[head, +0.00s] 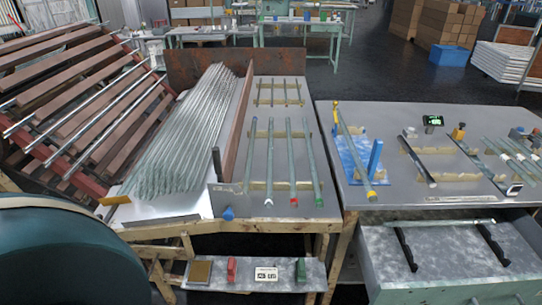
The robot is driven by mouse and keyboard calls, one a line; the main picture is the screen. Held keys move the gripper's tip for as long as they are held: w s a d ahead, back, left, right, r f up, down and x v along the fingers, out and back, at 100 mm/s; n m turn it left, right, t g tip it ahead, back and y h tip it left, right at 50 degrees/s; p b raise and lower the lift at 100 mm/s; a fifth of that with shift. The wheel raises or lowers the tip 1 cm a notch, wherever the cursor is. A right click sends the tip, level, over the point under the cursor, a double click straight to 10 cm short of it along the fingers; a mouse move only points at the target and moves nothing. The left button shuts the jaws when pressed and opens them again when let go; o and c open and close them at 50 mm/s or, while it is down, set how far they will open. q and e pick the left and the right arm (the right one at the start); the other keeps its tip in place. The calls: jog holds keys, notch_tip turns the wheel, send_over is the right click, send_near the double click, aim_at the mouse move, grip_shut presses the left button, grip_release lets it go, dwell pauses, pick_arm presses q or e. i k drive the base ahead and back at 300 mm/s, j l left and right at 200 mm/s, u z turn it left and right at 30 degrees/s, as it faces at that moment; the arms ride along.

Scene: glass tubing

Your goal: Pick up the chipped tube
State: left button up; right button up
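Several glass tubes lie side by side across wooden supports on the middle table. The leftmost is a plain tube (250,150). Beside it is a tube with a whitish, uneven-looking near end (269,160). Then come a tube with a red near end (291,160) and a tube with a green near end (311,160). The ends are too small to tell for certain which tube is chipped. Neither of my grippers is in view.
A large bundle of tubes (185,135) lies left of a brown upright divider (236,130). A slanted rack (75,110) stands at far left. The right table holds a blue stand (355,160) with a leaning tube. A lower shelf (250,284) carries small blocks.

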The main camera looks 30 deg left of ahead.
aim_at(269, 194)
jog(key=i+j+z, duration=0.15)
jog(key=j+z, duration=0.15)
jog(key=j, duration=0.4)
jog(key=i+j+z, duration=0.1)
jog(key=j+z, duration=0.25)
jog(key=j, duration=0.35)
jog(key=k+l+u, duration=0.1)
jog(key=i, duration=0.1)
jog(key=j+z, duration=0.05)
